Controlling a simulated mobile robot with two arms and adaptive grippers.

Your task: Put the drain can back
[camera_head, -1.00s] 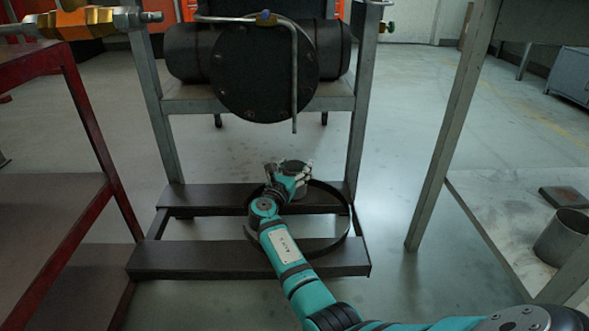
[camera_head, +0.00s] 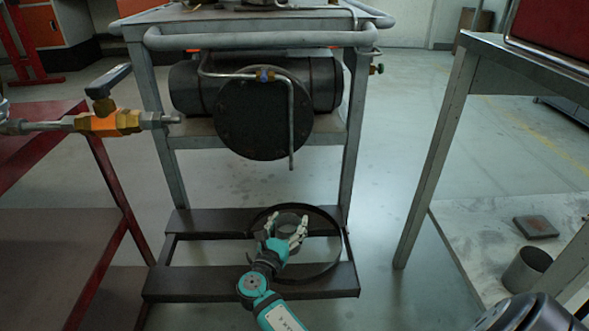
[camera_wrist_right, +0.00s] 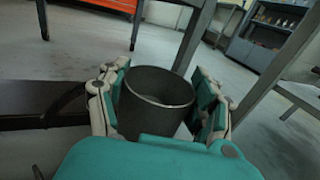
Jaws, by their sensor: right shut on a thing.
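The drain can (camera_wrist_right: 155,105), a dark open-topped cylinder, stands between the fingers of my right gripper (camera_wrist_right: 157,100) in the right wrist view. The fingers are shut on its sides. In the head view my right gripper (camera_head: 288,230) is at the low frame of the cart, and the can (camera_head: 289,218) shows small and partly hidden behind the fingers. A dark ring (camera_head: 338,262) lies around them on the frame. Whether the can rests on something cannot be told. My left gripper is not in view.
The cart's dark cylinder (camera_head: 262,115) and bent drain pipe (camera_head: 291,130) hang above. A metal table (camera_head: 440,130) stands right, with a grey pot (camera_head: 528,268) low down. The floor between is clear.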

